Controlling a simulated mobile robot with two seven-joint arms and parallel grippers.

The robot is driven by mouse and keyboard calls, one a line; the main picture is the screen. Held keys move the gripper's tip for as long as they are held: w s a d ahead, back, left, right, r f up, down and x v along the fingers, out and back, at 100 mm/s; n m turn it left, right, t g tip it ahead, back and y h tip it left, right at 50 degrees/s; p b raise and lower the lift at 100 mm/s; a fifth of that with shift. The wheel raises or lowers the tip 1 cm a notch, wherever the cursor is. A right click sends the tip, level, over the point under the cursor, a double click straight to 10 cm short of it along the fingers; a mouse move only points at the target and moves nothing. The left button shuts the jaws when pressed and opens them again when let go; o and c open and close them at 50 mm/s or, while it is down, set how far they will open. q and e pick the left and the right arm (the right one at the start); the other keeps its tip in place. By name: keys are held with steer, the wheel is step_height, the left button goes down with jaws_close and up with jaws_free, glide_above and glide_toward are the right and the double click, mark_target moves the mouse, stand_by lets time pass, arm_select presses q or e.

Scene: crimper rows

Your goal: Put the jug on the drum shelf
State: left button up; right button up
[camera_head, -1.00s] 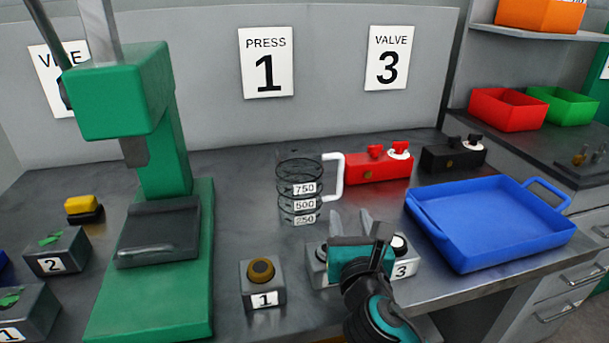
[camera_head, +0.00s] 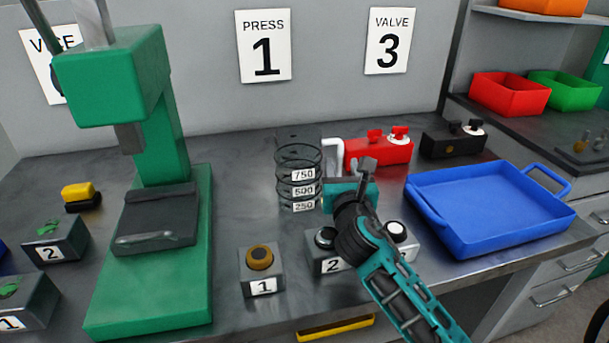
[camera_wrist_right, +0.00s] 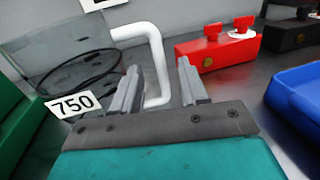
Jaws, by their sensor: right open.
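The jug (camera_head: 298,180) is a clear cylinder with dark rings, labels 750, 500 and 250, and a white handle on its right. It stands upright on the bench behind the button boxes. My right gripper (camera_head: 364,168) is open at the handle side of the jug. In the right wrist view the jug (camera_wrist_right: 62,62) is at the left. Its white handle (camera_wrist_right: 155,60) shows beyond and between the open fingers of my right gripper (camera_wrist_right: 160,88); I cannot tell whether they touch it. My left gripper is not in view. I cannot identify the drum shelf.
A red valve block (camera_head: 378,152) and a black one (camera_head: 453,142) stand behind. A blue tray (camera_head: 490,250) lies to the right. Button boxes (camera_head: 262,272) stand in front of the jug. A green press (camera_head: 165,150) stands left. A grey shelf (camera_head: 540,22) is at upper right.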

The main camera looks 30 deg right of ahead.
steer(key=x, duration=0.2)
steer(key=shift+w+d, duration=0.15)
steer(key=shift+w, duration=0.15)
jaws_close()
stand_by(0.3)
